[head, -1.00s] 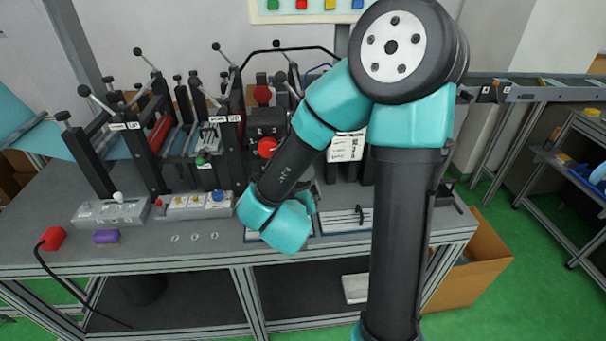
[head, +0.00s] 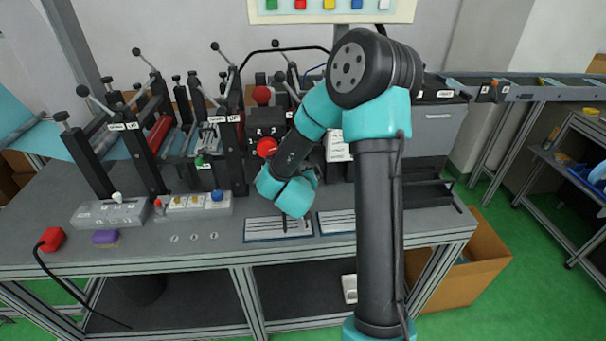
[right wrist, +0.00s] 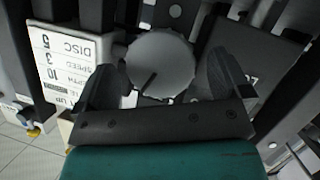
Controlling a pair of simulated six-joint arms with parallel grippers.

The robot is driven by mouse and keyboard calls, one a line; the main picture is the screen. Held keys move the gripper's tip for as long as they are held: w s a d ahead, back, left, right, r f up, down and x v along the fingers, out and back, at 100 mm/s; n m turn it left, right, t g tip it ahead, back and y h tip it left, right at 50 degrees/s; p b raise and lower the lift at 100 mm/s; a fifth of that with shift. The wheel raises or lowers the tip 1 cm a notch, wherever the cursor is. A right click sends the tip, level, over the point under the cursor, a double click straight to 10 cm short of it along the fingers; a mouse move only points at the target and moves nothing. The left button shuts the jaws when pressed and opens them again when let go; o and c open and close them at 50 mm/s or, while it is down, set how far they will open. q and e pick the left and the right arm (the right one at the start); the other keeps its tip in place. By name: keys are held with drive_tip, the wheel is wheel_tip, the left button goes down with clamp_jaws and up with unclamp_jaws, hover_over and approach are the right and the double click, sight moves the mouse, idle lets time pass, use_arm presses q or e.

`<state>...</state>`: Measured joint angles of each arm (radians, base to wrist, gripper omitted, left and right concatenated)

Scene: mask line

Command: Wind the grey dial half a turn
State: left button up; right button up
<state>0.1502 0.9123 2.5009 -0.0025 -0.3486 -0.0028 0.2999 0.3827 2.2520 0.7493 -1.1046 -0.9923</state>
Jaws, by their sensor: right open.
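The grey dial (right wrist: 160,62) is a round knob with a dark pointer line, seen face-on in the right wrist view. The line points down and left from its middle. My right gripper (right wrist: 162,76) is open, with one dark finger on each side of the dial. A finger's contact with the dial cannot be made out. In the head view my own right arm hides the dial and the right fingers. My left gripper is not in view.
A white placard (right wrist: 65,65) with printed numbers stands left of the dial, and a dark labelled panel (right wrist: 255,65) right of it. In the head view, a red knob (head: 267,146) and black levered frames crowd the bench left of my arm.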

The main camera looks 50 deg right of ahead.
drive_tip(key=shift+x, duration=0.95)
drive_tip(key=c, duration=0.9)
